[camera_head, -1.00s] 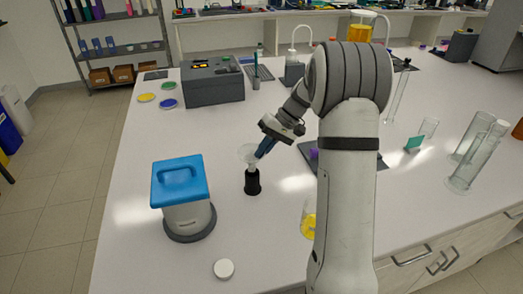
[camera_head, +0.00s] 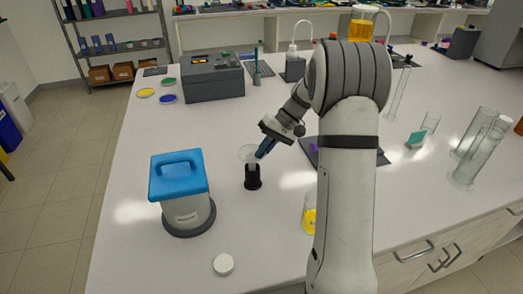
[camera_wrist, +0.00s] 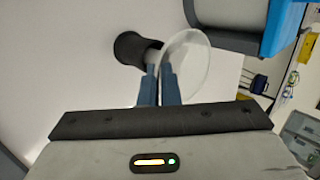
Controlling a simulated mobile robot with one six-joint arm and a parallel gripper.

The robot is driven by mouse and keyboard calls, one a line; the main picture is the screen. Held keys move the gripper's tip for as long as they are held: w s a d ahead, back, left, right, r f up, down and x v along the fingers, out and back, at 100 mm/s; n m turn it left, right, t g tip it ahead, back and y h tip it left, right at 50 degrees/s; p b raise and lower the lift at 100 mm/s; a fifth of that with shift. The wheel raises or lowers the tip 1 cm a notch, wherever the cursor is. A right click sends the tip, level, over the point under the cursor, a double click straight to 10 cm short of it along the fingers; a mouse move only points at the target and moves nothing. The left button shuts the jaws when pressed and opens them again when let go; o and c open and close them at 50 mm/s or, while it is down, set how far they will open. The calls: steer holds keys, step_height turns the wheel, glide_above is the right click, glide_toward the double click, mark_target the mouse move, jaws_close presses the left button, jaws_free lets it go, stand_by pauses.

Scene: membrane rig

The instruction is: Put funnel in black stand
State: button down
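The clear funnel (camera_head: 247,153) is at the top of the black stand (camera_head: 253,183), its wide mouth up and its neck just above or in the stand's opening. I cannot tell how deep the neck sits. My gripper (camera_head: 262,154) reaches in from the right, its blue fingers close together on the funnel's side. In the wrist view, the fingers (camera_wrist: 162,72) are nearly together at the funnel (camera_wrist: 187,62), and they hide part of it. The black stand (camera_wrist: 130,47) lies beyond the fingertips.
A blue-lidded container (camera_head: 183,200) stands left of the stand. A white cap (camera_head: 223,264) lies in front. A flask of yellow liquid (camera_head: 309,216) is beside my arm. A grey device (camera_head: 213,80) stands behind. The bench between is clear.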

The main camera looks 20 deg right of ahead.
steer(key=shift+f+b, duration=0.9)
steer(key=shift+f, duration=0.45)
steer(key=c, duration=1.6)
jaws_free()
steer(key=s+v, duration=0.1)
steer(key=v, duration=0.6)
steer(key=s+a+r+t+h, duration=0.1)
steer(key=s+a+r+h, duration=0.15)
steer(key=s, duration=0.35)
steer(key=s+a+r+h, duration=0.2)
steer(key=s+a, duration=0.2)
steer(key=s, duration=0.2)
steer(key=shift+s+a+f+t+h+b, duration=0.2)
steer(key=shift+s+f+t+h, duration=0.3)
steer(key=shift+s, duration=1.95)
steer(key=shift+s+a+f+t+h+b, duration=0.1)
steer(key=shift+s+a+f+t+h, duration=0.3)
steer(key=shift+s, duration=2.05)
steer(key=shift+s+a+f+t+h+b, duration=0.1)
steer(key=shift+s+f+t+h, duration=0.5)
steer(key=shift+s, duration=1.85)
steer(key=shift+r, duration=0.15)
